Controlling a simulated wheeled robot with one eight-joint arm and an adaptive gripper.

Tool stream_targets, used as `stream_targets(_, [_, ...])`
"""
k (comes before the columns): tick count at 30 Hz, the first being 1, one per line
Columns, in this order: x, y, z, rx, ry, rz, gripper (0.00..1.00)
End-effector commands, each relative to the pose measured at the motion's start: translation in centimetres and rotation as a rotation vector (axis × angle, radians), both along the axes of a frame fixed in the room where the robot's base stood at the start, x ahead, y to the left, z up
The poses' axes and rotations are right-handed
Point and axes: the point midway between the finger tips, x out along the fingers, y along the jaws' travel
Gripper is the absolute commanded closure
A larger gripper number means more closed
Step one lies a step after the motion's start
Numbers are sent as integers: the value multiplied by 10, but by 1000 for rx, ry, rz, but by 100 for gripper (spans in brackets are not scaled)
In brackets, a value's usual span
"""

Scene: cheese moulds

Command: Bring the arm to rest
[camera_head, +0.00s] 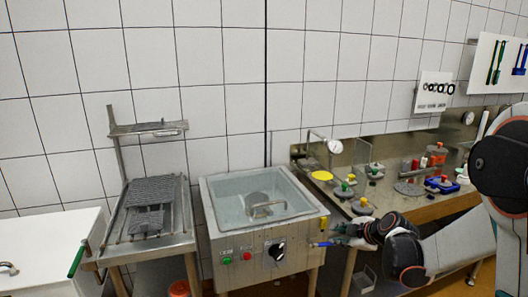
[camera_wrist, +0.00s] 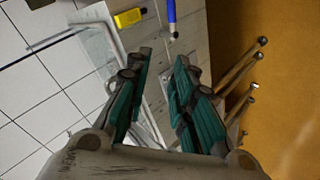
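My gripper (camera_wrist: 160,75) is open and empty in the wrist view, its two green-lined fingers apart with nothing between them. In the head view my gripper (camera_head: 338,232) is small, low in front of the right side of the steel vat (camera_head: 232,240). My arm reaches in from the right edge of the head view. The fingertips point toward the vat's side, near a blue-handled valve (camera_head: 322,244); I cannot tell whether they touch it. The blue handle (camera_wrist: 171,15) also shows in the wrist view, beyond the fingertips.
A steel bench (camera_head: 430,207) with several moulds and weights stands right of the vat. A yellow disc (camera_head: 322,175) lies at its left end. A draining table (camera_head: 160,247) with grey grids and a white cabinet (camera_head: 40,250) stand at left. A yellow block (camera_wrist: 128,18) shows beyond my fingers.

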Motion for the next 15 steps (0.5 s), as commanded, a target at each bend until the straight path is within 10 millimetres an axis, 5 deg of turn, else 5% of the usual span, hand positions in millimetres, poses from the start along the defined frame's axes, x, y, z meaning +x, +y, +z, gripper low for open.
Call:
stream_targets(6, [-49, 24, 49, 108, 112, -156, 78])
stream_targets(15, [-126, 48, 95, 254, 237, -401, 78])
